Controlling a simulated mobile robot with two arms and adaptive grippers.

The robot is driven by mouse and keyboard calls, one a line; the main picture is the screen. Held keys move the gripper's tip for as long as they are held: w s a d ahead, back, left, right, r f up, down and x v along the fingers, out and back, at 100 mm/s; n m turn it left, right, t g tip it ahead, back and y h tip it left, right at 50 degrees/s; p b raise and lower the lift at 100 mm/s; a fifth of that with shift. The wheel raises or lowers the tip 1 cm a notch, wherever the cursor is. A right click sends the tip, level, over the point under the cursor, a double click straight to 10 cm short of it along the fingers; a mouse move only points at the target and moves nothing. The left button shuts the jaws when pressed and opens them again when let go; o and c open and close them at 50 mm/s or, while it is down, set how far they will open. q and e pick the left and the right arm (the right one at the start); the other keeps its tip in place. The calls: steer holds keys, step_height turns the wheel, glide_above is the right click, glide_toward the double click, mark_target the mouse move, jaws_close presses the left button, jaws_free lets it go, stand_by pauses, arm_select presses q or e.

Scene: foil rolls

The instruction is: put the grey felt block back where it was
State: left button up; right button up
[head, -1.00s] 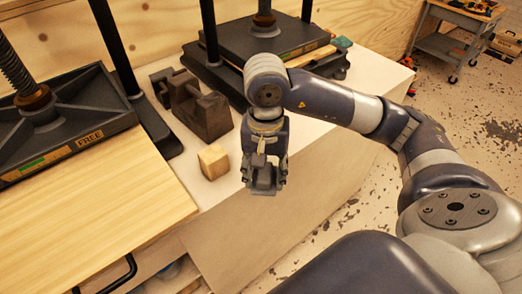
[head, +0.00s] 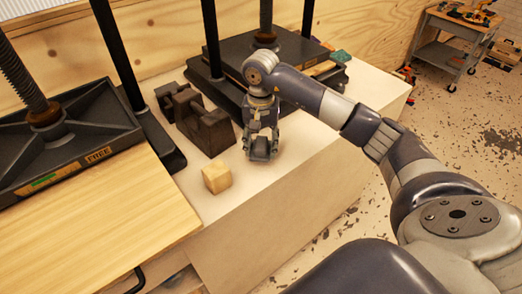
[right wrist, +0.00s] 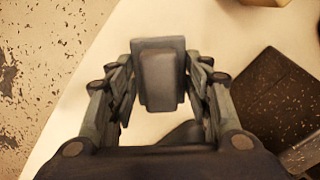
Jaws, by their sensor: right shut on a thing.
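The grey felt block (head: 260,153) is between the fingers of my right gripper (head: 262,146), which is shut on it. In the right wrist view the grey block (right wrist: 160,78) sits between the two fingers of the gripper (right wrist: 160,85), over the pale bench top. In the head view it is right of and behind the wooden cube, and right of the dark iron weights. I cannot tell whether its underside touches the bench. My left gripper is not in view.
A pale wooden cube (head: 217,178) stands near the bench's (head: 250,205) front edge. Dark iron weights (head: 205,125) stand behind it. One screw press (head: 75,135), marked FREE, is at left; another (head: 235,62) is behind my gripper. Bare bench top lies right of the gripper.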

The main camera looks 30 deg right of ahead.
mark_target(261, 154)
step_height(261, 154, down, 3)
steer(key=shift+s+r+p, duration=0.1)
steer(key=shift+p, duration=0.55)
steer(key=shift+f, duration=0.3)
steer(key=shift+f, duration=0.1)
steer(key=shift+f, duration=0.1)
steer(key=o, duration=1)
